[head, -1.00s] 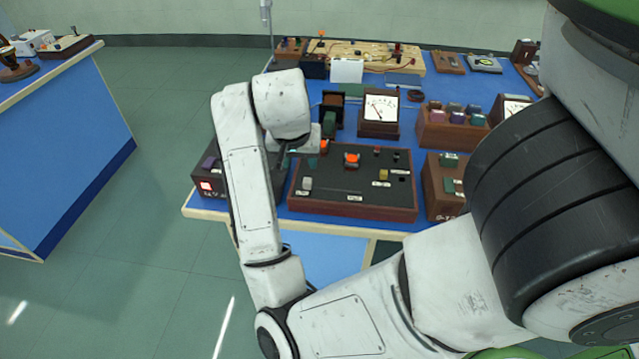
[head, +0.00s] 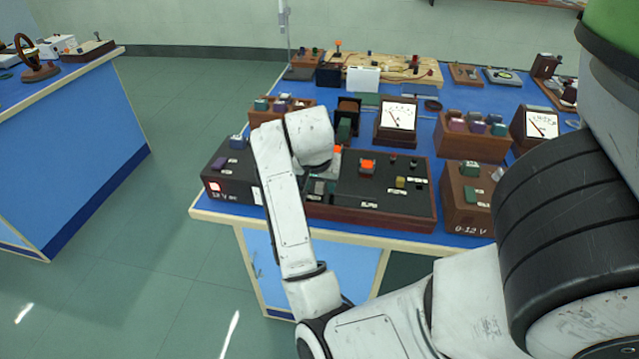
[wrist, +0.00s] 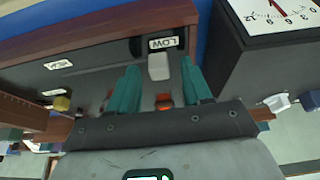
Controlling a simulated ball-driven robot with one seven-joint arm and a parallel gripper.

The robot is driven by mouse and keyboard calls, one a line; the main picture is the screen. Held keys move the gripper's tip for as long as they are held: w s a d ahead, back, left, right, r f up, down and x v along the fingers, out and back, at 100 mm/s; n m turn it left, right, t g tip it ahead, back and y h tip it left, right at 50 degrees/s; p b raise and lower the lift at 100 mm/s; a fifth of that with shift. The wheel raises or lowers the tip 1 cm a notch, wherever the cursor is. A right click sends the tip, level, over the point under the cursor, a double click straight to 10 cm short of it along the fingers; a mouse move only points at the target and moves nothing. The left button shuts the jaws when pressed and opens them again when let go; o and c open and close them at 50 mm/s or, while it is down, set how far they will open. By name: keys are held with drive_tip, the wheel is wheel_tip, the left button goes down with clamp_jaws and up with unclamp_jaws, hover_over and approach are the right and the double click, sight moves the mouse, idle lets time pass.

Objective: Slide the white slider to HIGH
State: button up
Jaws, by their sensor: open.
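In the wrist view the white slider (wrist: 158,67) is a small pale block on the dark control panel (wrist: 105,60), right beside the LOW label (wrist: 164,43). My gripper (wrist: 159,63) has two teal fingers, apart, one on each side of the slider. A gap shows between the slider and the fingers, so they are not closed on it. In the head view the brown-framed panel (head: 375,216) stands at the front of the blue table. My arm and gripper cover its left part, where the slider cannot be made out. The HIGH label cannot be read.
An orange knob (head: 367,165) and a yellow knob (head: 400,182) stand on the panel. A dark power box (head: 228,185) with a red light is close on the left. A wooden box (head: 465,195) is on the right. A meter (head: 397,118) stands behind.

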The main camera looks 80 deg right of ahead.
clamp_jaws()
idle(0.5)
